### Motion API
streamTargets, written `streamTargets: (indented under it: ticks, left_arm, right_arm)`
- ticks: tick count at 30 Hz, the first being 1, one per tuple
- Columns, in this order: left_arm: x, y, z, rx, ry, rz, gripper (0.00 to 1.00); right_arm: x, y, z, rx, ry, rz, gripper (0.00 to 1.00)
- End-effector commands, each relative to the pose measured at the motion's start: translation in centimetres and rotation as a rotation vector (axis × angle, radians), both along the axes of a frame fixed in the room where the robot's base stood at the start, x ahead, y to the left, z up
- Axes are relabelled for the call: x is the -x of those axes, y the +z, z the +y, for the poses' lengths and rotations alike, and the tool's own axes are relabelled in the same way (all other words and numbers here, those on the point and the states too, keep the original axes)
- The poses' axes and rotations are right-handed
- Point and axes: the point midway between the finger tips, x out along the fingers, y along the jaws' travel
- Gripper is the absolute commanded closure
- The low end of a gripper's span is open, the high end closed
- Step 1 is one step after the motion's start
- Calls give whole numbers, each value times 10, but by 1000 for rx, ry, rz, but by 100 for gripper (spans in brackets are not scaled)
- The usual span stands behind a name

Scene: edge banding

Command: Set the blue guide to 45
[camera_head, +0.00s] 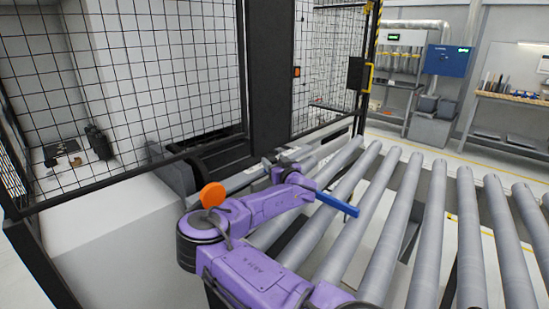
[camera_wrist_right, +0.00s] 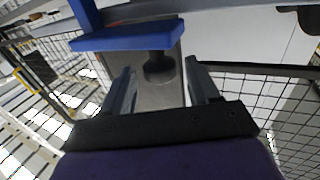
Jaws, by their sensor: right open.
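The blue guide (camera_head: 337,203) shows in the head view as a blue bar sticking out to the right past my purple right arm, above the rollers. The rest of it is hidden behind the arm. In the right wrist view the blue guide (camera_wrist_right: 125,36) crosses the upper part as a flat bar joined to a second blue piece. A dark round knob (camera_wrist_right: 158,68) is just below it, in front of a grey metal plate. My right gripper (camera_wrist_right: 161,78) is open, with one finger on each side of the knob in the picture; I cannot tell whether they touch it. My left gripper is out of view.
A roller conveyor (camera_head: 384,235) fills the right. A black mesh fence (camera_head: 165,75) with a dark post (camera_head: 268,75) stands behind the arm. An orange disc (camera_head: 213,195) is close to my arm. A workbench (camera_head: 512,97) and blue box (camera_head: 447,60) are farther back.

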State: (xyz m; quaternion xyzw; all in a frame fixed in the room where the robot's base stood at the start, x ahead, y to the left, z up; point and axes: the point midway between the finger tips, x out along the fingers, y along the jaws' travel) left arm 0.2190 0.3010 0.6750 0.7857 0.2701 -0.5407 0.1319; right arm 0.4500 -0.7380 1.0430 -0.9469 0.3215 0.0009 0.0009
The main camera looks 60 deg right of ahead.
Motion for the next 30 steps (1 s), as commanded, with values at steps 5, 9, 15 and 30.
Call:
streamTargets:
  ticks: [5, 9, 15, 30]
  left_arm:
    - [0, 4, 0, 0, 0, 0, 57]
    - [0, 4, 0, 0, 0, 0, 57]
    - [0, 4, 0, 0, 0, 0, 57]
    - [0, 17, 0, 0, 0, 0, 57]
  right_arm:
    - [-14, 1, -11, 1, 0, -1, 40]
    - [-16, 0, -12, 1, 0, -1, 40]
    - [-16, 0, -12, 1, 0, -1, 66]
    - [-9, 6, -45, 0, 1, -7, 100]
